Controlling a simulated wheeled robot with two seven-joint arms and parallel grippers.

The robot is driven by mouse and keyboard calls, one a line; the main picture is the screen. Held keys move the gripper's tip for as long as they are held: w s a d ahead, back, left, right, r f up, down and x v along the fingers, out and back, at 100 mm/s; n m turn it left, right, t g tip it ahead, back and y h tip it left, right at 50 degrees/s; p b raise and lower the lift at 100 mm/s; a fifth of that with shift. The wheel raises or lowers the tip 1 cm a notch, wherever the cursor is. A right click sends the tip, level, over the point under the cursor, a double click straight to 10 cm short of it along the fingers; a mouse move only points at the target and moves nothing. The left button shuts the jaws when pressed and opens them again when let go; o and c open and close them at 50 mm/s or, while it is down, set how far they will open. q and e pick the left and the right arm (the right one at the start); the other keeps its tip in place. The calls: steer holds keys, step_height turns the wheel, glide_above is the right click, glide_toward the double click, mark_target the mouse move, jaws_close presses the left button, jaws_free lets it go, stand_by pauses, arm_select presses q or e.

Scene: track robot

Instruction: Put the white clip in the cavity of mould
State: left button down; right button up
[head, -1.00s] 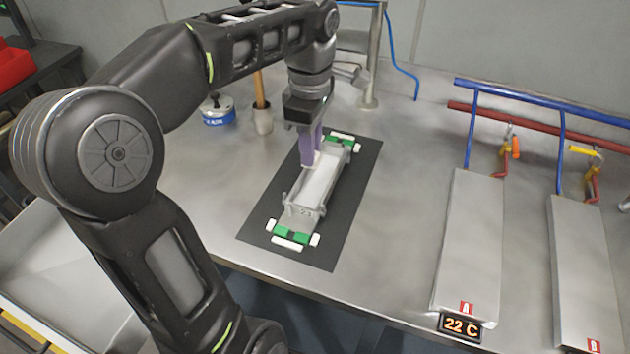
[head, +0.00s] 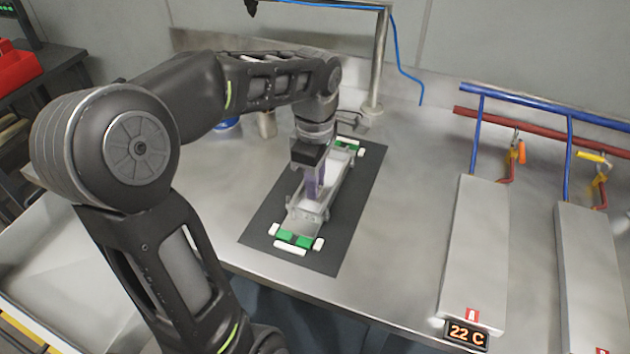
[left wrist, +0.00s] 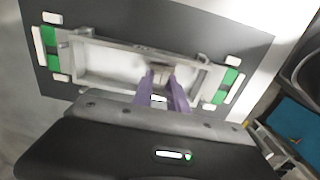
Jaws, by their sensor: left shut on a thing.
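The mould (head: 303,222) is a long grey metal trough with a pale cavity, lying on a dark mat. It also shows in the left wrist view (left wrist: 210,78). My left gripper (head: 314,192) points down over the mould, its purple fingers inside the outline of the trough. In the left wrist view its fingertips (left wrist: 161,78) are close together over the right part of the cavity. They are shut on a small pale piece, the white clip (left wrist: 160,71), mostly hidden by the fingers. I cannot tell whether the clip touches the cavity floor. My right gripper is not in view.
Green and white blocks (head: 292,243) sit at both ends of the mould on the dark mat (head: 325,255). A metal post (head: 377,70) stands behind. Two grey plates (head: 473,250) with pipes lie at right. The steel table between mat and plates is clear.

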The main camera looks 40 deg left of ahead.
arm_select(q)
steer(key=shift+f, duration=0.1)
steer(key=c, duration=1.8)
jaws_free()
steer(key=o, duration=0.5)
